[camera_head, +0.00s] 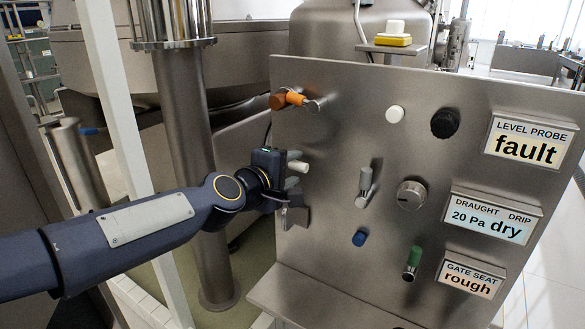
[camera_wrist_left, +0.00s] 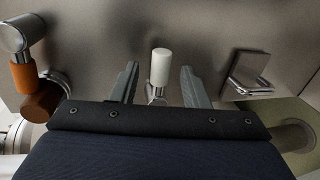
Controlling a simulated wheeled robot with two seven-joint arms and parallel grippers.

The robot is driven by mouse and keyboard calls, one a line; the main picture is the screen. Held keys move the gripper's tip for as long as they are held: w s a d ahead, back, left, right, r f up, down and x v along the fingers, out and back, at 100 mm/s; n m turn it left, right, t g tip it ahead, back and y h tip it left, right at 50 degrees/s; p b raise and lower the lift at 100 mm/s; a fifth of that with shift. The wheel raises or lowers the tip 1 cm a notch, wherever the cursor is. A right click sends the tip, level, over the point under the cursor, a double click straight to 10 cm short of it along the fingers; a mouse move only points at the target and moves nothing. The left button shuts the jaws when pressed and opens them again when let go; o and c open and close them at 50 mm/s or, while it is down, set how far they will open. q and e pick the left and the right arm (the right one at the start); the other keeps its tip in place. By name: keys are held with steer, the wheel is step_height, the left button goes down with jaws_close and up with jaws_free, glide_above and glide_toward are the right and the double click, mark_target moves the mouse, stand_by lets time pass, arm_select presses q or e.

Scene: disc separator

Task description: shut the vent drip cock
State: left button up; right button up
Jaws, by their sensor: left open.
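A small cock with a white cylindrical handle (camera_head: 299,167) on a metal stem stands out from the left part of the steel panel. No label names it as the vent drip cock. My left gripper (camera_head: 293,174) is at this handle, its arm reaching in from the left. In the left wrist view the white handle (camera_wrist_left: 161,66) lies between the two open fingers of the left gripper (camera_wrist_left: 159,72), with a gap on each side. My right gripper is out of view.
An orange-handled lever (camera_head: 291,98) is above the gripper on the panel (camera_head: 330,220); a metal bracket (camera_wrist_left: 248,74) sits on the other side. Farther right are a grey lever (camera_head: 365,182), round knob (camera_head: 411,195), blue button (camera_head: 359,238) and green lever (camera_head: 413,258). The drip display (camera_head: 492,218) reads dry.

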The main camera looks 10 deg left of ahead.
arm_select(q)
steer(key=p+v, duration=0.1)
steer(key=v, duration=0.6)
steer(key=s+a+f+m+g+p, duration=0.1)
steer(key=s+f+m+g+p, duration=0.2)
steer(key=s, duration=0.5)
steer(key=s+a+f+m+g+y+p, duration=0.1)
steer(key=s+a+f+m+g+p, duration=0.1)
steer(key=s, duration=0.7)
steer(key=s+a+f+m+g+p, duration=0.2)
steer(key=s+f+m+g+p, duration=0.2)
steer(key=s+m, duration=0.3)
steer(key=shift+s+a+f+m+y+p, duration=0.25)
steer(key=shift+s+f+m+y+p, duration=0.1)
steer(key=shift+s+f, duration=0.5)
steer(key=shift+r, duration=0.1)
